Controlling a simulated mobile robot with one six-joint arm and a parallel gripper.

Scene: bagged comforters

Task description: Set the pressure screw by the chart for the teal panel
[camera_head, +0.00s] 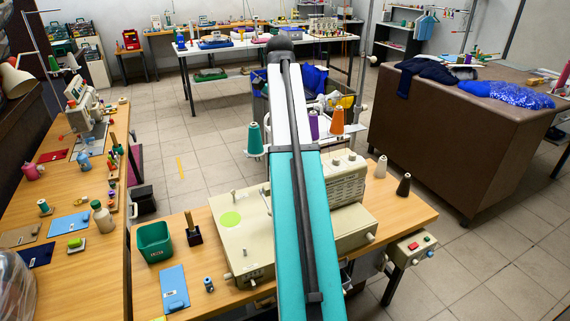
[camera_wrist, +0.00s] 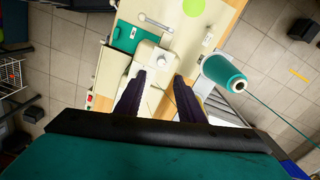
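The cream machine (camera_head: 255,240) stands on the wooden table, partly hidden behind my arm. In the wrist view its head (camera_wrist: 150,58) shows a small round metal knob (camera_wrist: 159,61) on top, perhaps the pressure screw. A flat teal piece (camera_wrist: 127,36), perhaps the teal panel, lies beside the head. My gripper (camera_wrist: 159,77) has two dark fingers spread apart, with nothing visibly held between them. The fingertips sit close to the head, on the knob's near side; I cannot tell their height above it. My gripper is hidden in the head view. I cannot make out a chart.
A teal thread cone (camera_wrist: 224,73) stands close to the right finger, also seen in the head view (camera_head: 255,139), near an orange cone (camera_head: 337,122). A green bin (camera_head: 154,241) and a light-blue card (camera_head: 174,288) lie left of the machine. A wrench-like tool (camera_wrist: 155,22) lies near the head.

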